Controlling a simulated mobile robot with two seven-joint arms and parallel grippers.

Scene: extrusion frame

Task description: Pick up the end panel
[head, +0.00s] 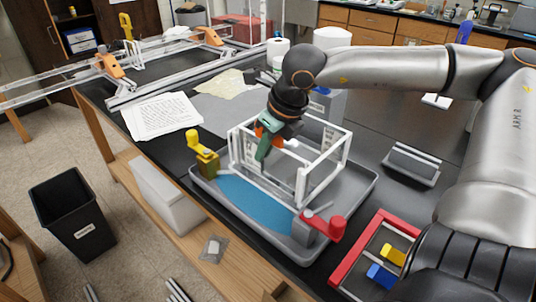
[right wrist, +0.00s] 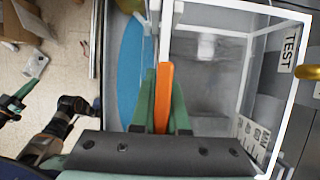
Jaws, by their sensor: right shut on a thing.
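A white open extrusion frame (head: 348,150) stands in a grey tray. My right gripper (head: 262,154) reaches down at its left part, with green fingers and orange on it. In the right wrist view the green fingers (right wrist: 166,100) flank an orange piece and a thin white edge, which looks like the end panel (right wrist: 166,38); the grasp point is partly hidden by the fingers. The frame there carries a TEST label (right wrist: 290,49). My left gripper (right wrist: 14,106) shows green at the left edge of the wrist view, away from the frame; its jaw state is unclear.
The grey tray (head: 367,189) holds a blue mat (head: 255,203), with a yellow clamp (head: 204,152) and a red clamp (head: 325,228) near its edges. A red-rimmed tray (head: 345,268) is at the front right. Papers (head: 160,115) lie left; a black bin (head: 72,212) stands below.

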